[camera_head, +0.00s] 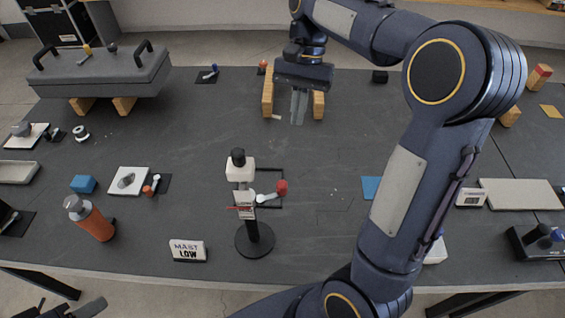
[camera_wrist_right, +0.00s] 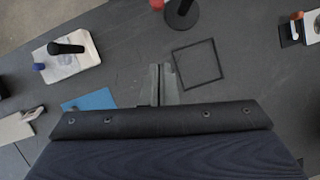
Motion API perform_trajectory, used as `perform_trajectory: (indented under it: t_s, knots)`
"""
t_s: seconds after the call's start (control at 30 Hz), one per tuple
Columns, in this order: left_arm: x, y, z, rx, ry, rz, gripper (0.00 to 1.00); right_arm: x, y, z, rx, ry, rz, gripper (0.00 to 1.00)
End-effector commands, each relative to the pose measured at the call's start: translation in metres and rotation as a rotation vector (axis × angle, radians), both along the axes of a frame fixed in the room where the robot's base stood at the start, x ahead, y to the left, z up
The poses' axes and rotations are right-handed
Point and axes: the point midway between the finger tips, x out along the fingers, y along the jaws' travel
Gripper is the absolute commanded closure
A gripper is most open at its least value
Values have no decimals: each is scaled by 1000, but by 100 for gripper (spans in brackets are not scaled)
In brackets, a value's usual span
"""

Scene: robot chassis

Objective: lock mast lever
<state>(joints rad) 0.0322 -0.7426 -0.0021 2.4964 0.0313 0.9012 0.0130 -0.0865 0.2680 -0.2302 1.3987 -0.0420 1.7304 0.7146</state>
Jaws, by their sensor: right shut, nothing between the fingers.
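The mast (camera_head: 250,215) stands upright on a round black base (camera_head: 245,246) near the front of the table, with a white head block (camera_head: 240,170) and black top. A pale lever (camera_head: 267,198) sticks out to the right and ends in a red knob (camera_head: 281,187). The mast's base (camera_wrist_right: 182,14) shows at the top of the right wrist view, partly cut off. My right gripper (camera_head: 298,118) points down, shut and empty, behind and right of the mast, apart from it. Its fingers also show in the wrist view (camera_wrist_right: 160,85). A dark part at the lower left edge may be my left gripper (camera_head: 75,308); its jaws are unclear.
A "MAST LOW" sign (camera_head: 188,250) stands left of the base. A black square outline (camera_wrist_right: 198,62) lies on the table. Wooden blocks (camera_head: 268,95) flank my right gripper. An orange bottle (camera_head: 95,222) stands left. My right arm covers the right-centre. The table behind the mast is mostly clear.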

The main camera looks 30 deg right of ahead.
Motion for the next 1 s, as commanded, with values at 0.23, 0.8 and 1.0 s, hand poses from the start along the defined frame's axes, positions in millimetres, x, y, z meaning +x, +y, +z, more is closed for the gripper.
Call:
perform_trajectory:
  t_s: [0.23,0.8,1.0]
  knots:
    - [0,0,0,0,0,0,56,-2,2,-5,1,-1,2,100]
    - [0,0,7,0,0,0,56,-34,36,-91,2,-2,4,100]
    - [0,0,11,0,0,0,56,-50,52,-92,2,-2,4,100]
